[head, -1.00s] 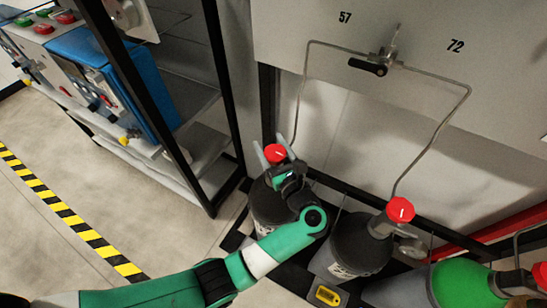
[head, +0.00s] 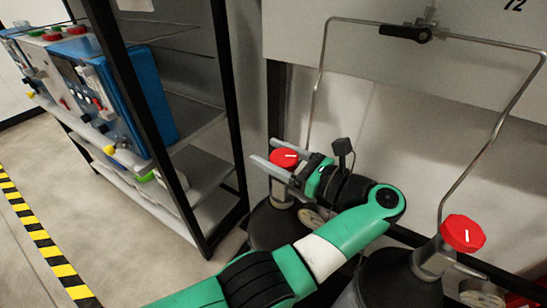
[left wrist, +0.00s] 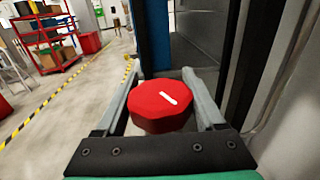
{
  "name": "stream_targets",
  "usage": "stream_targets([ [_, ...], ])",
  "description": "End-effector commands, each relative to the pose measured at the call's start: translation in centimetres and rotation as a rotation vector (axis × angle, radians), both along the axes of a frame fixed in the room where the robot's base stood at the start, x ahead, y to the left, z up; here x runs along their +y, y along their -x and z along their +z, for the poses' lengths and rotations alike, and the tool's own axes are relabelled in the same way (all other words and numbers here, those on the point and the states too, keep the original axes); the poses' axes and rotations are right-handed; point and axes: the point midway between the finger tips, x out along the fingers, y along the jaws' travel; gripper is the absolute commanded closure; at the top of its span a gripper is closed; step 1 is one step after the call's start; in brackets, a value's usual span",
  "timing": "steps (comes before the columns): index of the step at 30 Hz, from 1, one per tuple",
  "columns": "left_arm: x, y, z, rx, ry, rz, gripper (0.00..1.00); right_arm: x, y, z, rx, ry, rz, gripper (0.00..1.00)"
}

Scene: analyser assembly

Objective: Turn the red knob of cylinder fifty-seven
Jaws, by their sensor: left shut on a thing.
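The red knob (head: 285,158) of the left cylinder (head: 272,228) has a white line on top. My left gripper (head: 266,151) comes from the right in the head view, with one finger on each side of this knob, and is shut on it. In the left wrist view the red knob (left wrist: 162,108) sits between the two fingers, its white line slanting down to the right. The cylinder's body is partly hidden by my left arm. The number 57 is out of view now. My right gripper is not in view.
A second cylinder (head: 388,285) with its own red knob (head: 463,233) stands to the right. Bent metal pipes (head: 322,75) run up to a black-handled valve (head: 405,33) on the wall panel. A black-framed shelf (head: 200,170) with a blue device (head: 150,110) stands close on the left.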

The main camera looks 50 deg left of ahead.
Motion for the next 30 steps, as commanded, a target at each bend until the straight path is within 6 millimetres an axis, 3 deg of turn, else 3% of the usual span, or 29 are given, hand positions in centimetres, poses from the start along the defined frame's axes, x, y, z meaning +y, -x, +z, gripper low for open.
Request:
stream_targets([
  [12, 0.1, 0.0, -0.1, 0.004, -0.001, 0.005, 0.85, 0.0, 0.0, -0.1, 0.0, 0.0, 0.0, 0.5],
  [13, 0.1, 0.0, -0.1, 0.003, -0.001, 0.005, 0.24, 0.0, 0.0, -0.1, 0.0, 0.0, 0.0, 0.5],
  [17, 0.1, 0.0, -0.1, 0.002, -0.001, 0.005, 0.0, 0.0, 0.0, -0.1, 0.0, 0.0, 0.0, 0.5],
  [25, 0.0, 0.0, 0.2, 0.0, -0.002, 0.005, 0.0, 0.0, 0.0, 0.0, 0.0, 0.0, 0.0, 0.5],
  [30, 0.1, 0.0, 2.5, 0.0, -0.002, 0.005, 0.0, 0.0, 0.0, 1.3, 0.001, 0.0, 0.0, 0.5],
])
